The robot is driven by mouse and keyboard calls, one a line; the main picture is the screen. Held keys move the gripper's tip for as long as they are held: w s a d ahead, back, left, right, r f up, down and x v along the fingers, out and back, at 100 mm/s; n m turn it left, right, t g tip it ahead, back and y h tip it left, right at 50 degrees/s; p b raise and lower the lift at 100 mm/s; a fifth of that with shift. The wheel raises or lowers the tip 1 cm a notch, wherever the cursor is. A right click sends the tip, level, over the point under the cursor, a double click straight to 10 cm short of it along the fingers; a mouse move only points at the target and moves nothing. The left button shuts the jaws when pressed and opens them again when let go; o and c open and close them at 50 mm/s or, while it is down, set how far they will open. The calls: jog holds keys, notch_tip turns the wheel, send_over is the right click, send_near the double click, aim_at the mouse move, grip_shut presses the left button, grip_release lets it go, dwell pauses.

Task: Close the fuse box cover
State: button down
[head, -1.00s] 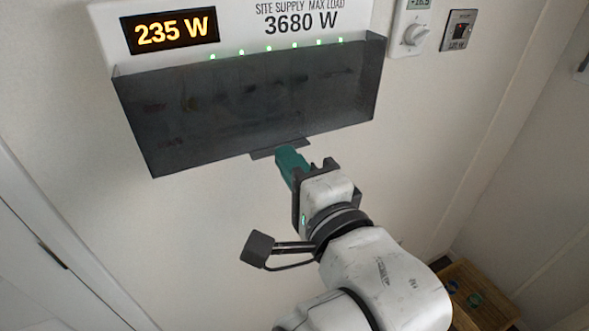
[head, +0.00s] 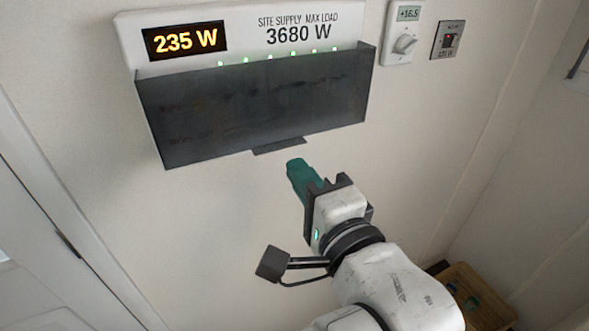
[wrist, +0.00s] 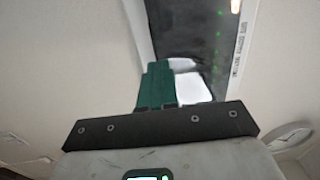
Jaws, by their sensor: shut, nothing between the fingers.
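The fuse box (head: 245,22) is on the wall, with a lit 235 W display and a row of green lights. Its dark see-through cover (head: 255,105) hangs over the front below the lights, with a small tab (head: 279,146) on its lower edge. My gripper (head: 296,165), with teal fingers, is shut and empty, just below and right of the tab, apart from it in the head view. In the wrist view the teal fingers (wrist: 156,84) stand in front of the dark cover (wrist: 185,30).
A thermostat dial (head: 403,42) and a switch plate (head: 448,40) are on the wall to the right. A wooden crate (head: 470,290) is at the lower right. A round clock (wrist: 290,136) shows in the wrist view. The wall below the cover is bare.

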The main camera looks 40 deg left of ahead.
jog(key=b+v, duration=0.2)
jog(key=v, duration=0.7)
jog(key=w+d+f+n+h, duration=0.15)
jog(key=d+f+h, duration=0.45)
jog(key=d+f, duration=0.65)
jog(key=w+d+f+h, duration=0.2)
jog(key=d+f+h, duration=0.3)
jog(key=d+f, duration=0.75)
jog(key=s+d+f+n+g+h, duration=0.2)
jog(key=s+d+f+g+h, duration=0.4)
jog(key=s+d+f, duration=0.9)
jog(key=s+d, duration=0.3)
jog(key=shift+f, duration=0.25)
jog(key=shift+s+a, duration=0.1)
